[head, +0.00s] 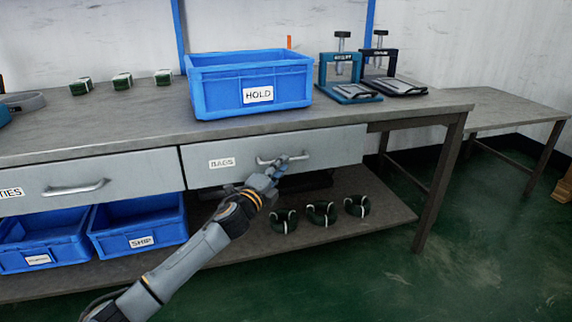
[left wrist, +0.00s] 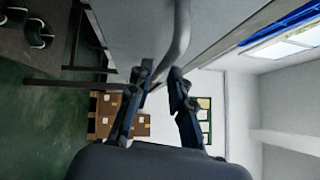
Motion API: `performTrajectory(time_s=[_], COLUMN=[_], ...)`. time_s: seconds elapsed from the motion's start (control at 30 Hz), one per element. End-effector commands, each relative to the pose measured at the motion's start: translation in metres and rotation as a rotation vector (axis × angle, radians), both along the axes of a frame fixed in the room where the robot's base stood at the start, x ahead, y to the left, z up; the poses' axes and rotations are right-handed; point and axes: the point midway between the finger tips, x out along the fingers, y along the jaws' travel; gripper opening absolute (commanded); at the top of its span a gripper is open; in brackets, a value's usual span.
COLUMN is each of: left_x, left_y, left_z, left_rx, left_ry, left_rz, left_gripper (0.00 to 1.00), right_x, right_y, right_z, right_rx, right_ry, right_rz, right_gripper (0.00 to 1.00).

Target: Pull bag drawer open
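The bag drawer (head: 232,174) is a grey front labelled BAGS under the workbench, and it looks flush with the drawer to its left. Its metal bar handle (head: 262,161) is partly covered by my left gripper (head: 290,162). In the left wrist view the handle (left wrist: 181,35) curves down to between the two dark fingertips of my left gripper (left wrist: 158,76). The fingers are apart, with a visible gap; I cannot tell whether either touches the bar. My right gripper is not in view.
A blue HOLD crate (head: 222,97) stands on the workbench (head: 140,122) above the drawer. A second drawer (head: 120,176) is at left. Blue bins (head: 140,222) and dark green coils (head: 320,213) sit on the lower shelf (head: 385,200).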

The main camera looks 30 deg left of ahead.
Motion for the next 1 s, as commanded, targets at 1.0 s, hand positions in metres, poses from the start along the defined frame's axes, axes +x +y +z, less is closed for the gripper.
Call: performTrajectory(time_s=[1.0], left_x=[0.032], left_y=[0.002], left_z=[0.004], left_rx=[0.001], left_ry=[0.0], left_rz=[0.0], left_gripper=[0.0], right_x=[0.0], right_y=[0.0], right_z=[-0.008], right_rx=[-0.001], right_ry=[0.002], right_rz=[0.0], right_gripper=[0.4])
